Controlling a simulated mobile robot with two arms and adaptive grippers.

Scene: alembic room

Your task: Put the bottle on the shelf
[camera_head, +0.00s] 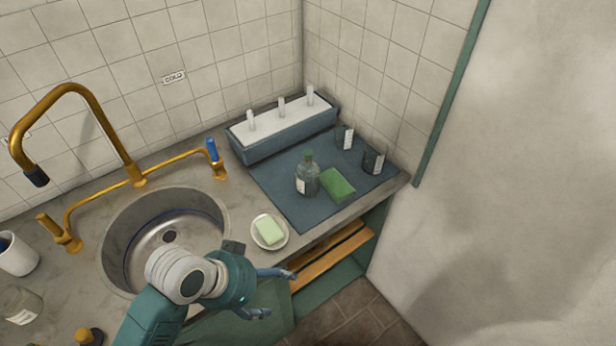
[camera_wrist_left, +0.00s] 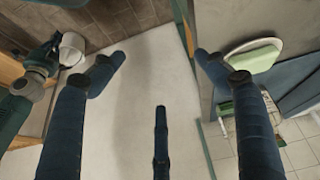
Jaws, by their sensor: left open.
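The bottle (camera_head: 307,180), dark clear glass with a green cap and pale label, stands upright on the blue-grey mat (camera_head: 285,203) on the counter. A wooden slatted shelf (camera_head: 333,256) shows below the counter's front edge, partly hidden by the counter. My left gripper (camera_head: 277,293) is open and empty, in front of the counter edge, nearer to me than the bottle and apart from it. Its spread fingers (camera_wrist_left: 160,85) show in the left wrist view with nothing between them.
A green sponge (camera_head: 338,184) lies right beside the bottle; two dark glasses (camera_head: 374,160) stand behind it. A soap dish (camera_head: 269,246) sits near the counter edge, left of the bottle. A blue-grey trough (camera_head: 285,140) stands at the back. The sink (camera_head: 125,225) lies left.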

